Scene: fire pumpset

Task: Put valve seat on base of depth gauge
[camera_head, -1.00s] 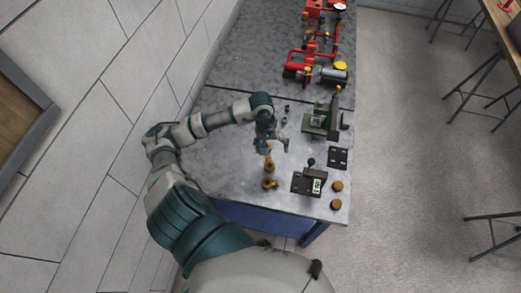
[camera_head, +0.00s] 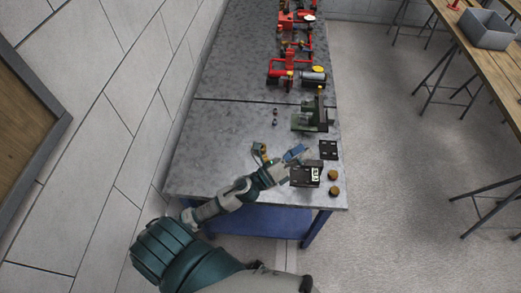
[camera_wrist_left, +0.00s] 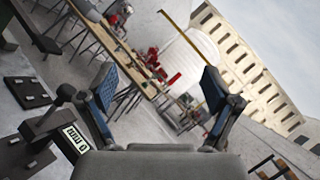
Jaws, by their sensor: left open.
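The depth gauge (camera_head: 316,173) stands on its dark base (camera_head: 300,180) near the front right of the grey bench. Its digital display also shows at the lower left of the wrist view (camera_wrist_left: 75,139). Two round brass pieces (camera_head: 333,190) lie to its right, and brass fittings (camera_head: 258,150) stand to its left, partly behind my arm. I cannot tell which brass piece is the valve seat. My left gripper (camera_head: 291,158) is open above the bench, just left of and behind the gauge. Nothing shows between its fingers in the wrist view (camera_wrist_left: 160,92). My right gripper is not in view.
A green machine (camera_head: 310,115) and a dark plate (camera_head: 328,149) stand behind the gauge. Red pump parts (camera_head: 292,65) fill the far bench. Small dark pieces (camera_head: 275,117) lie mid-bench. The bench's left side is mostly clear.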

